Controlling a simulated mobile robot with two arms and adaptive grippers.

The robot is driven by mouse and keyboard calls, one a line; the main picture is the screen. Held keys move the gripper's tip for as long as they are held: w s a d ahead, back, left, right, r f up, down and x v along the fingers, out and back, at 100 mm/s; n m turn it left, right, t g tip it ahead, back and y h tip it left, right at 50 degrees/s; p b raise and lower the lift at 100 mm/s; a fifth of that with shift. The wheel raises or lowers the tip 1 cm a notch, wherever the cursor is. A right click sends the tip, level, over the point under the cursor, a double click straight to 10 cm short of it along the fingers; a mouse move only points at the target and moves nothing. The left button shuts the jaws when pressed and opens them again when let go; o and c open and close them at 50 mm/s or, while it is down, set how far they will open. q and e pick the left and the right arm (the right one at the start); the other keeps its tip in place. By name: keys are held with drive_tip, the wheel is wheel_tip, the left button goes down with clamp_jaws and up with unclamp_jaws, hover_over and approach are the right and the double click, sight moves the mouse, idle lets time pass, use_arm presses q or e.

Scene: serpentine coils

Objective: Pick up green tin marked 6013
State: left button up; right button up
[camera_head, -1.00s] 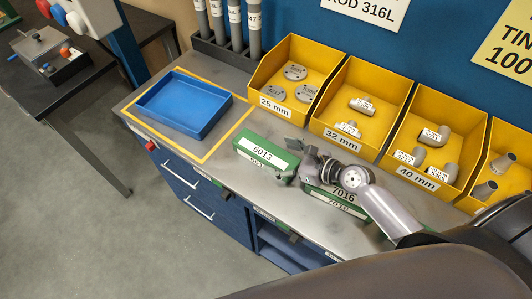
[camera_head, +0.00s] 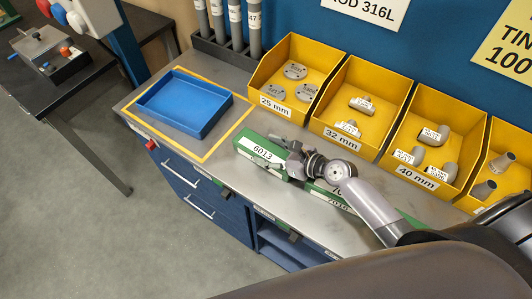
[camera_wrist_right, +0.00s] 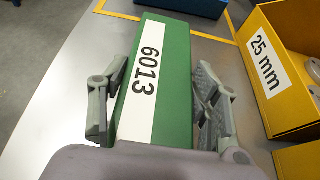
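The green tin marked 6013 (camera_head: 262,149) is a long box with a white label, lying on the grey bench top between the blue tray and the second green tin. It fills the middle of the right wrist view (camera_wrist_right: 152,80). My right gripper (camera_head: 287,149) is at the tin's right end in the head view. In the wrist view its fingers (camera_wrist_right: 160,88) stand on either side of the tin, spread apart. The left finger is very close to the tin's side; I cannot tell whether either finger touches. My left gripper is not in view.
A second green tin, marked 7016 (camera_head: 338,207), lies partly hidden under my right arm. The blue tray (camera_head: 185,104) sits in a yellow outline. Yellow bins (camera_head: 276,104) with fittings line the back.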

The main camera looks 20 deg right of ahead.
drive_tip(key=shift+s+f, duration=0.1)
clamp_jaws()
idle(0.5)
